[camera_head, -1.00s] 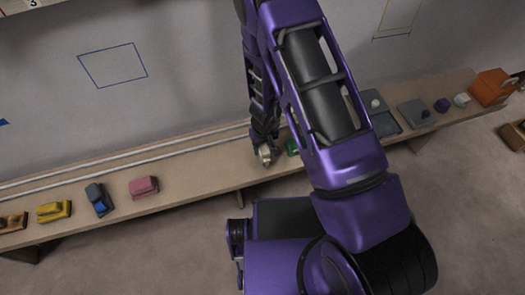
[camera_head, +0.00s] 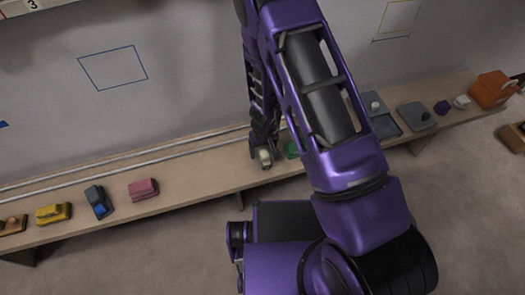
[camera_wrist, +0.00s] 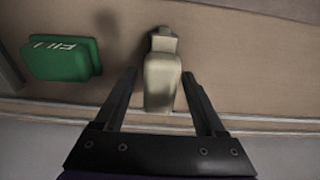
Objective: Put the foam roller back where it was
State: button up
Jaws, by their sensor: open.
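A beige block-like object with a narrower end (camera_wrist: 162,80), which may be the foam roller, rests on the long wooden bench (camera_head: 215,165). It also shows in the head view (camera_head: 265,158), just below my gripper (camera_head: 262,146). In the wrist view my gripper (camera_wrist: 160,74) is open. Its two fingers stand on either side of the beige object, with a visible gap on the left and a narrower one on the right. I cannot tell whether the right finger touches it. Nothing else in view is clearly a foam roller.
A green lettered block (camera_wrist: 62,58) lies close beside my gripper. Pink (camera_head: 143,190), blue (camera_head: 98,202) and yellow (camera_head: 54,212) pieces lie to the left. A grey tray (camera_head: 385,127) and an orange box (camera_head: 492,90) are to the right. Rails run along the wall side.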

aim_at(264, 151)
jog(key=r+p, duration=0.1)
jog(key=r, duration=0.2)
jog(key=s+r+p, duration=0.1)
jog(key=r, duration=0.3)
jog(key=r+p, duration=0.1)
jog(key=r, duration=0.3)
jog(key=shift+s+d+r, duration=0.1)
jog(key=shift+s+d, duration=0.05)
jog(key=shift+d, duration=0.05)
